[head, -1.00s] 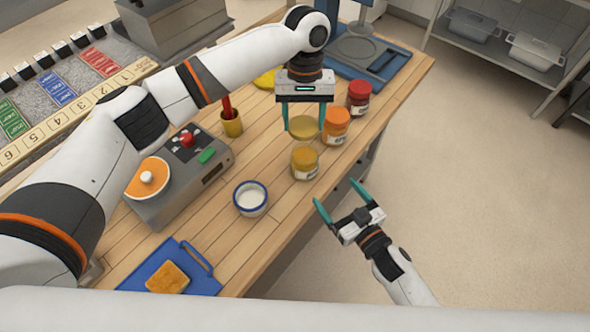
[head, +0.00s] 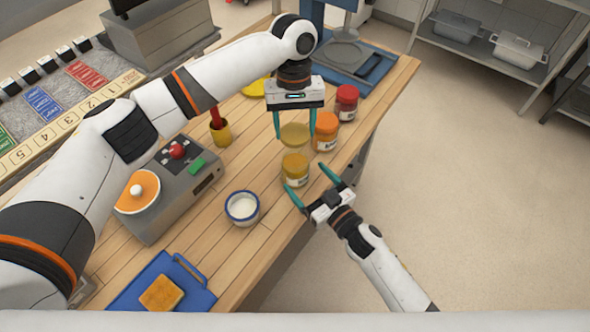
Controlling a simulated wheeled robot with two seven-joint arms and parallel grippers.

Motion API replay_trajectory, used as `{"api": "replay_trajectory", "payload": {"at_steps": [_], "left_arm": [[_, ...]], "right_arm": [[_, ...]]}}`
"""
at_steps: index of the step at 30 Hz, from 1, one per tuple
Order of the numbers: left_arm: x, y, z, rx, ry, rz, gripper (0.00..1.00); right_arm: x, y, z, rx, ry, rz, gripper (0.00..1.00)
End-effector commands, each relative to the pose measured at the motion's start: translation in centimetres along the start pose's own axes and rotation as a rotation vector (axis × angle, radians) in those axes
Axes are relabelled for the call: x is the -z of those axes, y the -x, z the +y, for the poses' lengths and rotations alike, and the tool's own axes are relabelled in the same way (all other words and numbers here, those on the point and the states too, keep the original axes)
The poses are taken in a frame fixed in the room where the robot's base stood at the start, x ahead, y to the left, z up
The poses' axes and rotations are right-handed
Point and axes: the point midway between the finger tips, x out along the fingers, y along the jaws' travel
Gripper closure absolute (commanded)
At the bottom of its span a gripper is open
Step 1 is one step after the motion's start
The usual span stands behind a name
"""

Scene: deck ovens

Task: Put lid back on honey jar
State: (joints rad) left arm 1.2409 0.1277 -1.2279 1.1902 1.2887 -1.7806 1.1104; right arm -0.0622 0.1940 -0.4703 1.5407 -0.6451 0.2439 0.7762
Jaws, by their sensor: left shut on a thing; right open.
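The honey jar (head: 295,175) is a small glass jar with amber contents and a pale label, upright on the wooden table near its right edge. Its lid (head: 294,134) is a round yellowish disc between the fingertips of my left gripper (head: 295,136). My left gripper is shut on the lid and points down, holding it just behind the jar in the picture; the exact height is hard to tell. My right gripper (head: 308,181) is open and empty. Its fingers reach from the table's right side towards the jar, one finger on each side in the picture; contact is unclear.
An orange-lidded jar (head: 325,138) and a red-lidded jar (head: 346,104) stand close behind. A white bowl with a blue rim (head: 242,222), a grey device (head: 185,205) and a blue board (head: 197,296) with bread lie to the left and front. Open floor lies right.

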Motion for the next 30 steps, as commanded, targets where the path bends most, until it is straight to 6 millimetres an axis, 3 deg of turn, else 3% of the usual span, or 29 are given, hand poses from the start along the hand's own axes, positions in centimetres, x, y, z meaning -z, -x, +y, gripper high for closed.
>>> {"api": "replay_trajectory", "payload": {"at_steps": [3, 9, 22, 30], "left_arm": [[0.0, 0.0, 0.0, 0.0, 0.0, 0.0, 0.66], [0.0, 0.0, 0.0, 0.0, 0.0, 0.0, 0.66], [0.0, 0.0, 0.0, 0.0, -0.001, 0.0, 0.66], [0.0, 0.0, 0.0, 0.0, 0.0, 0.0, 0.66]], "right_arm": [[-0.1, -2.3, 0.0, 0.0, -0.001, -0.002, 0.1], [0.0, -4.7, 0.0, 0.0, -0.001, 0.0, 0.1], [0.0, -5.4, 0.0, 0.0, 0.0, 0.0, 0.1], [0.0, -5.4, 0.0, 0.0, 0.0, 0.001, 0.52]]}}
